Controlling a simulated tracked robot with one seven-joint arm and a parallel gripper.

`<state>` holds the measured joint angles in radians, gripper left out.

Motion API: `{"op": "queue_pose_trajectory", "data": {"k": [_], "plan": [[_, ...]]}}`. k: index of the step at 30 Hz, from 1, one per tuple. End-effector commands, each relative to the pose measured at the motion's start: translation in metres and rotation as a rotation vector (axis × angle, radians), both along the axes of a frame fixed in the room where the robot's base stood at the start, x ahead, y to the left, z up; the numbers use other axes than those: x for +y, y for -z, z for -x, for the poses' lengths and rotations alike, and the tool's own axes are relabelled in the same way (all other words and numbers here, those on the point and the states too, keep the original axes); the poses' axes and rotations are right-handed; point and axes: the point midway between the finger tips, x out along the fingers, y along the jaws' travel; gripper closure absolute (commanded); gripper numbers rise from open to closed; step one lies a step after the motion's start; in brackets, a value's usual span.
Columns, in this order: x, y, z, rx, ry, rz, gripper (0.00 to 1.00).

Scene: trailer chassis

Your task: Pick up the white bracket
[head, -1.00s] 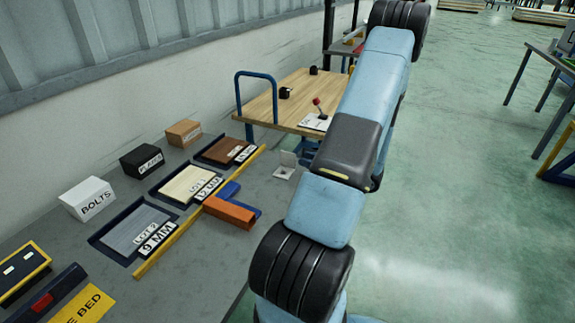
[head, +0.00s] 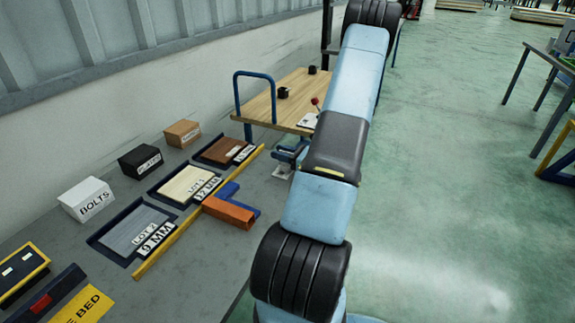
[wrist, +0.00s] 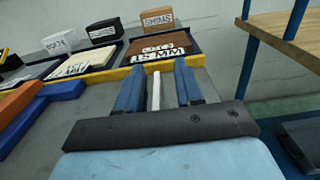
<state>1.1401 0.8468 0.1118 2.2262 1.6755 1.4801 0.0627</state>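The white bracket (head: 281,173) stands on the grey bench near its right edge, partly hidden by my gripper in the head view. My gripper (head: 289,153) is down at the bracket. In the wrist view, the bracket's narrow white upright (wrist: 156,90) shows between the two blue fingers of my gripper (wrist: 158,88). A gap shows on each side of the upright, so the fingers look open and straddle it without gripping it. The bracket's base is mostly hidden.
A yellow strip (head: 170,240) runs along the bench before several labelled trays and boxes. An orange block (head: 229,211) and a blue part (head: 228,191) lie beside it. A wooden-topped cart (head: 270,100) stands just beyond the bench.

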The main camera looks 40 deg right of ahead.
Motion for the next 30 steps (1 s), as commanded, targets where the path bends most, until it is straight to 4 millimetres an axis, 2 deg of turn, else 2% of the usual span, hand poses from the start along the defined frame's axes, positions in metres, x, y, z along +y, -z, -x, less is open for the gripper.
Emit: {"op": "queue_pose_trajectory", "data": {"k": [5, 16, 30], "plan": [[-0.0003, 0.0, 0.0001, 0.0, 0.0, 0.0, 0.65], [-0.0005, 0.0, 0.0004, 0.0, 0.0, 0.0, 1.0], [-0.0011, -0.0003, 0.0006, 0.0, 0.001, 0.001, 1.0]]}}
